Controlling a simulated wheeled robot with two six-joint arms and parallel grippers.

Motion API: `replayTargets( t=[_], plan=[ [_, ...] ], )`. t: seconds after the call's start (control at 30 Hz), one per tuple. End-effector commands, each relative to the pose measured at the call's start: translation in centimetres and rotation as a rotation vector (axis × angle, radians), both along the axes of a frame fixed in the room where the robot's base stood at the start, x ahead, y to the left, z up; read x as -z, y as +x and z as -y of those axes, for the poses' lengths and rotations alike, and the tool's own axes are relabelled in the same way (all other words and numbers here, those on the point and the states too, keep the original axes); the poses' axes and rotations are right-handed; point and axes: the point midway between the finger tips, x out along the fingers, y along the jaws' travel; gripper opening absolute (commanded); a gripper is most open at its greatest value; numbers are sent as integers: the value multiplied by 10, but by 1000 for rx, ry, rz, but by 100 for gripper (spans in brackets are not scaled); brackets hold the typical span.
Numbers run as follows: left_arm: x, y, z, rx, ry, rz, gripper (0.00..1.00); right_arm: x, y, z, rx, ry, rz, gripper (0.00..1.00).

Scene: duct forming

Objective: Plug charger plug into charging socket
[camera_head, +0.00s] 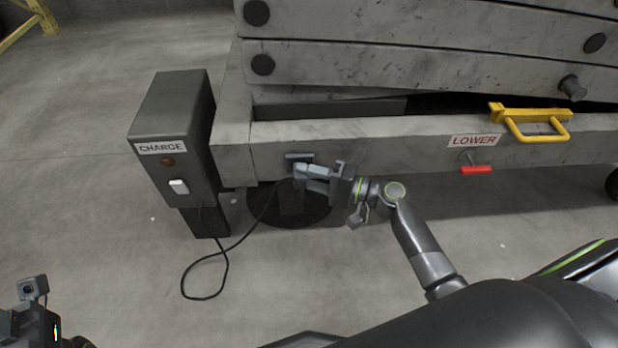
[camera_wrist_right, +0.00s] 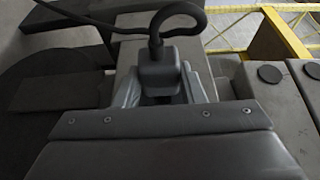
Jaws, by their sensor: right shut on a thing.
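The charging socket (camera_head: 299,156) is a small dark fitting on the front beam of the grey lift. My right gripper (camera_head: 308,174) is at the socket, just below its top edge. It is shut on the charger plug (camera_wrist_right: 160,72), a dark grey block with a black cable rising from its back. In the head view the fingers mostly hide the plug. I cannot tell whether the plug is seated in the socket or only close to it. Part of my left arm's end (camera_head: 35,320) shows at the lower left corner; its fingertips cannot be made out.
A grey charge post (camera_head: 172,128) with a CHARGE label stands left of the socket. The black cable (camera_head: 222,262) loops from it over the floor. A red LOWER lever (camera_head: 476,170) and a yellow handle (camera_head: 535,120) are on the beam to the right. Floor in front is clear.

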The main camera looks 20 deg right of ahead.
Motion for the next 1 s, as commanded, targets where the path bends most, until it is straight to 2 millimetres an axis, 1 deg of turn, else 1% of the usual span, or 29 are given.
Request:
replayTargets(
  t=[0.23, 0.27, 0.4, 0.43, 1.0],
  plan=[
    [3, 0, 0, 0, 0, 1, 57, 0, 5, 1, 0, 1, 1, 13],
    [2, 0, 0, 0, 0, 2, 57, 0, 5, 1, 0, 1, 1, 40],
    [2, 0, 0, 1, 0, 5, 57, 0, 5, 1, 0, 1, 1, 58],
    [2, 0, 0, 1, 0, 6, 57, 0, 5, 1, 0, 1, 1, 61],
    [1, 1, 2, -13, 7, 6, 57, 0, 4, 1, 0, 0, 0, 61]
  ],
)
